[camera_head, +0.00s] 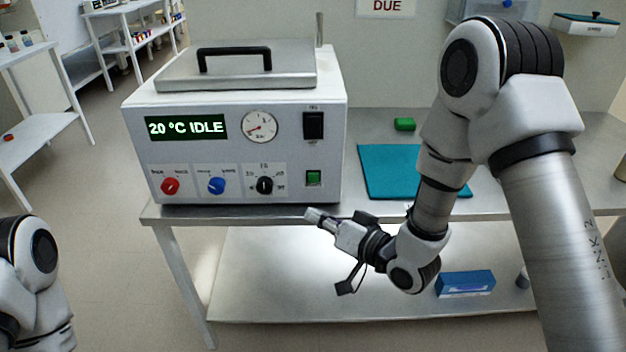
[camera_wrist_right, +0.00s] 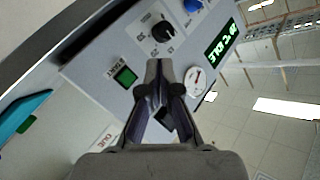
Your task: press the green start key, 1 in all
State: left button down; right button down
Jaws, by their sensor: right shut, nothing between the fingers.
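The green start key (camera_head: 313,178) is a small square key at the lower right of the white machine's front panel. It also shows in the right wrist view (camera_wrist_right: 125,76), left of my fingertips. The machine (camera_head: 180,118) has a display reading "20 °C IDLE". My right gripper (camera_head: 312,216) is shut and empty, below the key and in front of the panel's lower edge, apart from the key in the head view. In the right wrist view its shut fingers (camera_wrist_right: 158,66) point toward the panel. Part of my left arm shows at the lower left; its gripper is out of view.
The panel also carries a red knob (camera_head: 170,186), a blue knob (camera_head: 216,185), a black knob (camera_head: 265,185), a dial gauge (camera_head: 261,127) and a black switch (camera_head: 313,125). A teal mat (camera_head: 385,170) and a green block (camera_head: 404,124) lie right of the machine.

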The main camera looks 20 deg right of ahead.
send_near(302, 178)
jog(key=shift+w+a+f+p, duration=0.2)
jog(key=shift+w+a+p, duration=0.05)
jog(key=shift+w+a, duration=0.5)
jog(key=shift+w+a+f+p, duration=0.15)
jog(key=shift+w+a+p, duration=0.05)
jog(key=shift+w+a, duration=0.55)
dwell(0.3)
jog(key=shift+w, duration=0.35)
jog(key=shift+w+d, duration=0.2)
jog(key=shift+w, duration=0.25)
dwell(0.5)
jog(key=shift+s, duration=0.15)
jog(key=shift+s+a, duration=0.3)
jog(key=shift+s, duration=0.45)
jog(key=shift+s+a, duration=0.2)
jog(key=shift+s, duration=0.6)
jog(key=shift+s+a, duration=0.25)
jog(key=shift+s, duration=0.55)
jog(key=shift+s+a, duration=0.2)
jog(key=shift+s, duration=0.6)
